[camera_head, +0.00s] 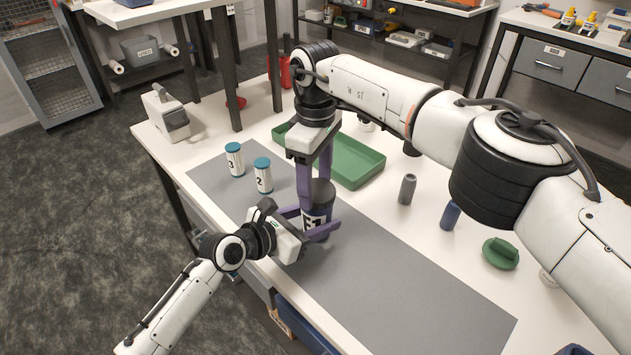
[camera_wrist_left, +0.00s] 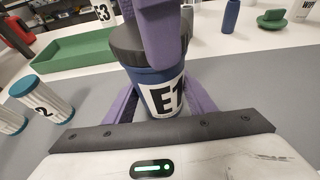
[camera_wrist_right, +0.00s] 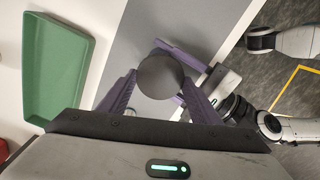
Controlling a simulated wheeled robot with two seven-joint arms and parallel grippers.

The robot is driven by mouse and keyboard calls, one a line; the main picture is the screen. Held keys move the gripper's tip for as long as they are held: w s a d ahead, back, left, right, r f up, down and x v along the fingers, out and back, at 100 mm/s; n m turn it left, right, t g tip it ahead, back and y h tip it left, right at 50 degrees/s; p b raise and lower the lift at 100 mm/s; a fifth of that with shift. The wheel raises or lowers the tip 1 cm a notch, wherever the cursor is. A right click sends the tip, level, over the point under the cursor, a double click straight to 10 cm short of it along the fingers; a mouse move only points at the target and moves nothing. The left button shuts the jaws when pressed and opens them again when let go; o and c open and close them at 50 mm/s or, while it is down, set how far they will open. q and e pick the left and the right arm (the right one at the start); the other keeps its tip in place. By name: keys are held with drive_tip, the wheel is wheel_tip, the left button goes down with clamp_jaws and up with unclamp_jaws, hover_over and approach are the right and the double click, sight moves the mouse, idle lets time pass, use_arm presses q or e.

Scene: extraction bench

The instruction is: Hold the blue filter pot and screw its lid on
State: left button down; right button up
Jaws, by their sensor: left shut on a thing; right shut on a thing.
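The blue filter pot (camera_head: 314,219), labelled E1, stands upright on the grey mat (camera_head: 400,283). In the left wrist view the pot (camera_wrist_left: 157,92) has its dark grey lid (camera_wrist_left: 133,40) on top; whether the lid sits fully down cannot be told. My left gripper (camera_head: 312,228) is shut around the pot's body from the front. My right gripper (camera_head: 317,180) points down from above and is shut on the lid. In the right wrist view the round lid (camera_wrist_right: 160,78) sits between the purple fingers.
Two white jars with teal lids, marked 3 (camera_head: 235,160) and 2 (camera_head: 263,176), stand left of the pot. A green tray (camera_head: 358,172) lies behind. A grey bottle (camera_head: 407,189), a blue bottle (camera_head: 450,215) and a green object (camera_head: 500,254) stand right. The mat's right part is clear.

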drive_tip(key=m, duration=0.2)
drive_tip(key=shift+a+m, duration=0.15)
drive_tip(key=shift+m, duration=0.85)
drive_tip(key=o, duration=1)
drive_tip(key=shift+d, duration=0.2)
drive_tip(key=shift+r, duration=2.3)
drive_tip(key=shift+c, duration=0.4)
